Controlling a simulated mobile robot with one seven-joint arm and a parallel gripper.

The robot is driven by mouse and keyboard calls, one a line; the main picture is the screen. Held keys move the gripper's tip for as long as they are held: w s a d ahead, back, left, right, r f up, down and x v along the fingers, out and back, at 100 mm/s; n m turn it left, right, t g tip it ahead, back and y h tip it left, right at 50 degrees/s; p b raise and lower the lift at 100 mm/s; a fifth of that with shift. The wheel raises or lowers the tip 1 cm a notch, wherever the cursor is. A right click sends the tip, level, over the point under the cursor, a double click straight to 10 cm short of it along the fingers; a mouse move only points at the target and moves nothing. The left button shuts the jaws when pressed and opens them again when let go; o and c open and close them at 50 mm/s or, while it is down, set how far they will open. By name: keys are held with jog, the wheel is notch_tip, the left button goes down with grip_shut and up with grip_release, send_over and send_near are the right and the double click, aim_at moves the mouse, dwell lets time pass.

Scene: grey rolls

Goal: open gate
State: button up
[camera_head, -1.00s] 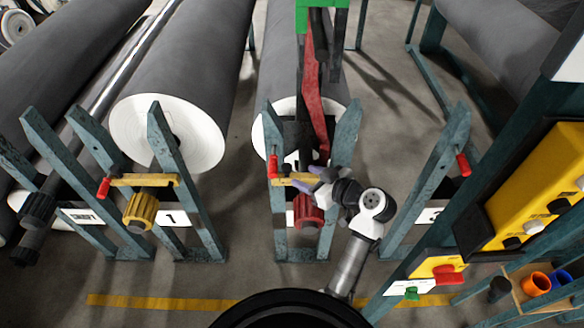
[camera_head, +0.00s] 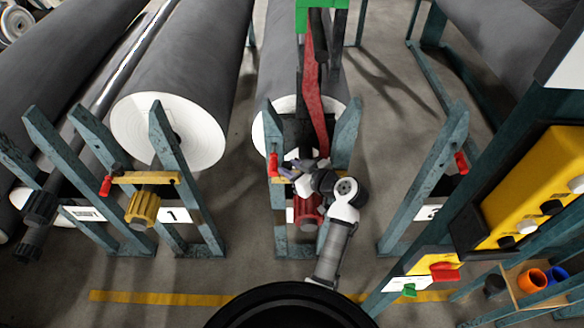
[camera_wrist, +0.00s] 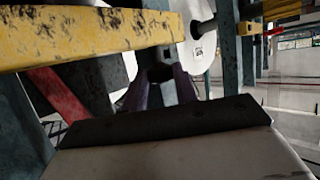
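The gate of the middle stand is a yellow bar (camera_head: 340,180) lying across the two teal posts, with a red handle (camera_head: 273,165) at its left end. My gripper (camera_head: 288,171), with purple fingers, is at the left part of this bar, just right of the red handle, and hides part of the bar. In the wrist view the scuffed yellow bar (camera_wrist: 90,36) crosses the upper left, above the fingers (camera_wrist: 161,92). The fingers are apart, with a dark piece and a teal post seen between them. Contact with the gate cannot be told.
A red knob (camera_head: 308,212) sits below the middle bar, close under my wrist. The left stand has its own yellow bar (camera_head: 145,178) and a yellow knob (camera_head: 141,209). A yellow control box (camera_head: 535,195) stands at right. Floor is clear between the middle and right stands.

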grip_shut()
jog(key=d+r+m+t+y+b, duration=0.4)
jog(key=d+r+m+y+b, duration=0.1)
jog(key=d+r+b, duration=0.2)
jog(key=shift+d+r+m+y, duration=0.3)
jog(key=shift+d+r+m, duration=0.1)
jog(key=shift+d+r, duration=0.45)
